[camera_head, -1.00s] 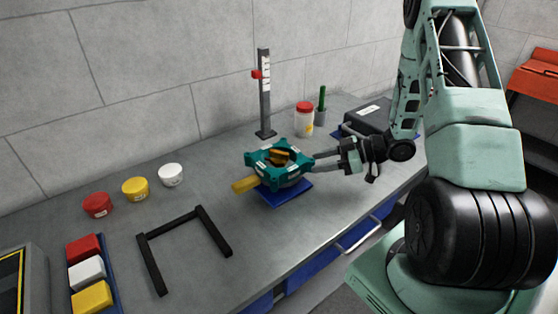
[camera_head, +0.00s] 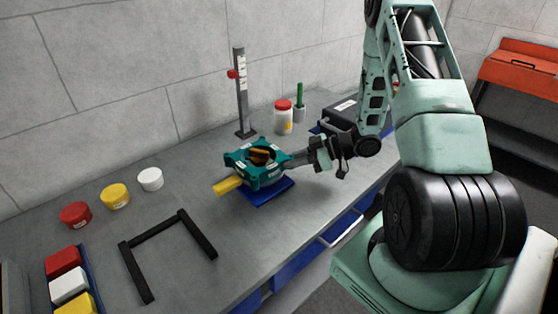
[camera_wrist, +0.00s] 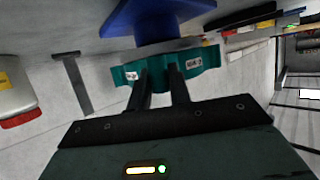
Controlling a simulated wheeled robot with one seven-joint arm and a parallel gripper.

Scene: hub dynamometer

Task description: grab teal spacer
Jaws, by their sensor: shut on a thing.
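The teal spacer (camera_head: 268,178), a lobed ring with white labels, sits over a blue base (camera_head: 270,195) on the bench. A yellow bar (camera_head: 228,186) sticks out from its left side, and an orange-brown part (camera_head: 260,156) shows in its opening. My gripper (camera_head: 291,160) reaches in from the right and is shut on the spacer's near right edge. In the wrist view, both dark fingers (camera_wrist: 161,78) meet the teal spacer (camera_wrist: 126,75) between two labels. The fingertips' exact contact is partly hidden there.
A grey post (camera_head: 241,95) with a red slider stands behind the spacer. A red-lidded jar (camera_head: 284,118) and a dark box (camera_head: 340,114) are behind my gripper. A black U-shaped frame (camera_head: 137,272) and several coloured caps lie left. Bench between is clear.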

